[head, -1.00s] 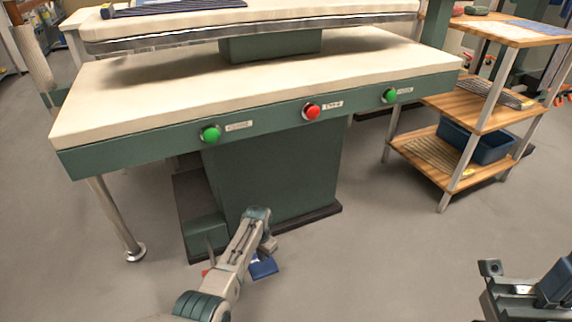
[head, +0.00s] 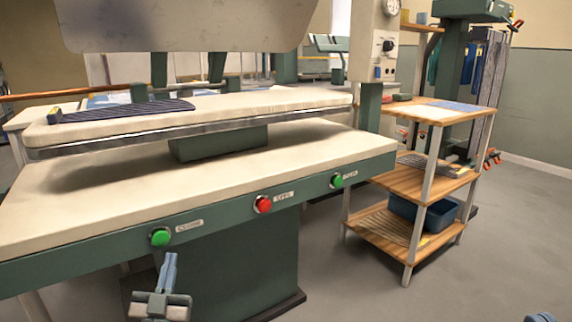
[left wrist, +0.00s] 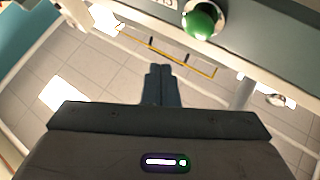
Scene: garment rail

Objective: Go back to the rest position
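My left gripper (head: 168,272) is low in the head view, in front of the press table's green front panel and just below the left green button (head: 160,237). Its fingers point up and lie together with nothing between them. In the left wrist view the same fingers (left wrist: 161,84) are closed side by side, and a green button (left wrist: 203,20) shows at the top, apart from them. Only a small bluish piece of my right arm shows at the bottom right corner of the head view; its fingers cannot be made out.
The press table (head: 90,215) stands close in front, with a red button (head: 263,204) and another green button (head: 337,181). A dark striped garment (head: 120,110) lies on the padded board. A wooden shelf cart (head: 400,232) holding a blue bin (head: 424,213) stands right. The floor at right is clear.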

